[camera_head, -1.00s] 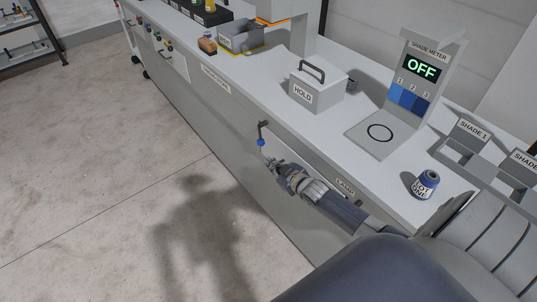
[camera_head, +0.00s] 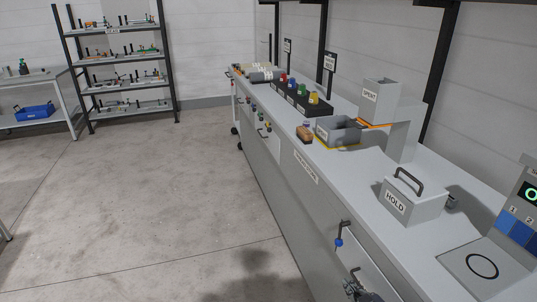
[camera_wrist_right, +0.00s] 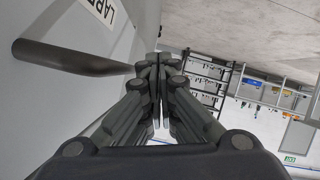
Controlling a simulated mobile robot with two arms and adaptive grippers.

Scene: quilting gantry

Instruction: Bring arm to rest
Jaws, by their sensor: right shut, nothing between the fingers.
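Most of my right arm is out of the frame. In the right wrist view the two dark fingers (camera_wrist_right: 159,62) are together, with nothing between them. A dark bar handle (camera_wrist_right: 70,58) sticks out from a grey panel (camera_wrist_right: 40,105) just left of the fingers; I cannot tell whether it touches them. My left gripper is not in view.
The long counter (camera_head: 345,183) carries a grey HOLD box (camera_head: 412,203), an open grey bin (camera_head: 338,133), a black rack (camera_head: 300,98) with coloured pieces and a shade meter (camera_head: 520,225). Shelves (camera_head: 116,70) stand far back. The floor (camera_head: 150,190) left of the counter is clear.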

